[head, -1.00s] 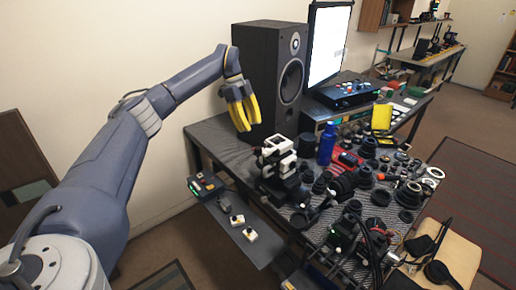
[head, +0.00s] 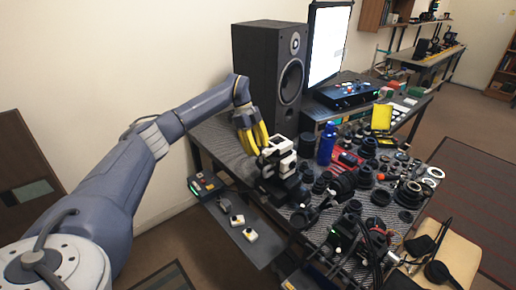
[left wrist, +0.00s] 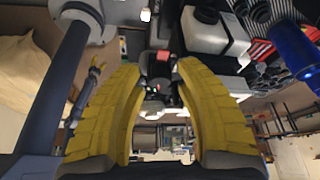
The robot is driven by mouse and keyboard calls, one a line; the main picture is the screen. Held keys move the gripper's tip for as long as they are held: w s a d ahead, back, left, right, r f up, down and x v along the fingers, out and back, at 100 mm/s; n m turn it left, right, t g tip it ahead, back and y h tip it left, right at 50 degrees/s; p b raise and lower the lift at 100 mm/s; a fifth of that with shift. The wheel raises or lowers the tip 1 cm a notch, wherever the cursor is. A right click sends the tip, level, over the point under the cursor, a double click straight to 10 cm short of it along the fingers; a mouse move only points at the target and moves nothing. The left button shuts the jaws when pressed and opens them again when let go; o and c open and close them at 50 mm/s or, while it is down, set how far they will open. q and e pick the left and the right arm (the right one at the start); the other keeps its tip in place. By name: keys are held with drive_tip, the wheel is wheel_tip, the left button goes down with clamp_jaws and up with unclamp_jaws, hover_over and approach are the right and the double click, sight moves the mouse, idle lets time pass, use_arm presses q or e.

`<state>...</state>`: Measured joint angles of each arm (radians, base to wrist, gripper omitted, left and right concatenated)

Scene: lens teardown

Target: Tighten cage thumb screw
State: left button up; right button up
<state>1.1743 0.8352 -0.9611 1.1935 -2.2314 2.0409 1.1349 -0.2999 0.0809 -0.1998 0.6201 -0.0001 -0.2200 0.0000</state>
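My left gripper (head: 262,151) has two yellow fingers pointing down, just left of and behind a white and black device (head: 281,146) on the bench's near left part. In the left wrist view the fingers (left wrist: 160,62) stand wide apart with nothing held between them. White block-like parts (left wrist: 212,32) show at the upper right there, beside the fingers. The cage thumb screw is too small to pick out in either view.
A tall black speaker (head: 268,68) stands behind my left gripper. A blue bottle (head: 327,144) and several dark lens parts crowd the bench to the right. A lower shelf (head: 247,249) holds small white boxes. Bare bench top (head: 217,137) shows left of the gripper.

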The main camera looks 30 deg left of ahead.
use_arm(q)
clamp_jaws()
idle(0.5)
drive_tip(key=m+g, duration=0.1)
drive_tip(key=m, duration=0.3)
drive_tip(key=shift+d+g, duration=0.1)
drive_tip(key=shift+g, duration=0.3)
drive_tip(key=shift+m, duration=0.3)
unclamp_jaws()
